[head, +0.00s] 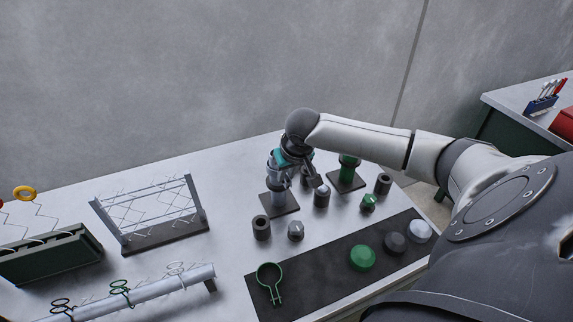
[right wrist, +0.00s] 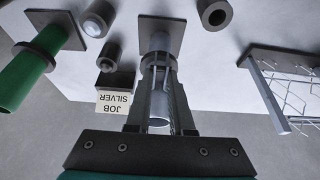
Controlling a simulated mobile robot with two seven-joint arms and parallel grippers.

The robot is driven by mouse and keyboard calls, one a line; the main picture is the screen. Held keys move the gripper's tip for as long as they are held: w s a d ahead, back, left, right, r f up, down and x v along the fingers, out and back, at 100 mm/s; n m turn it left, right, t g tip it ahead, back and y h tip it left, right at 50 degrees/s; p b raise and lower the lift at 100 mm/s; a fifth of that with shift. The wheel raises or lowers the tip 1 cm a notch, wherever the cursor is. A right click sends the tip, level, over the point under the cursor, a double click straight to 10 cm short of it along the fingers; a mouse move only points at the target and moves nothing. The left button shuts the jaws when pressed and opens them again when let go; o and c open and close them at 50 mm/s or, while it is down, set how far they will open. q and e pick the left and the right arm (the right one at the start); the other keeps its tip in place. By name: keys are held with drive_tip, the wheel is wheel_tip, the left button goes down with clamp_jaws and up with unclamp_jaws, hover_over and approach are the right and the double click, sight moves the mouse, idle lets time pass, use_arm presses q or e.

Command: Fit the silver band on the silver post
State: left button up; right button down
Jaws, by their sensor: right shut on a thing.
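The silver post (head: 278,184) stands upright on a dark square base (head: 281,207) at the table's middle. In the right wrist view the post (right wrist: 160,42) runs between my fingers, with its top end near the palm. My right gripper (head: 280,172) is at the post's upper part, shut on a thin silver piece, seemingly the silver band (right wrist: 160,72). The band appears to be around the post, but the fingers hide much of it, and I cannot tell how it is seated. A grey collar rings the post lower down. My left gripper is not in view.
A green post (head: 348,168) stands right of the silver one, with several small sleeves and plugs around them. A dark mat (head: 320,277) in front holds a green band (head: 268,283) and domed caps. A wire rack (head: 150,235) and a bar with rings (head: 150,293) stand left.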

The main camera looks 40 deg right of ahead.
drive_tip(key=c, duration=0.7)
unclamp_jaws()
drive_tip(key=p+v, duration=0.1)
drive_tip(key=v, duration=1.4)
drive_tip(key=shift+r, duration=0.15)
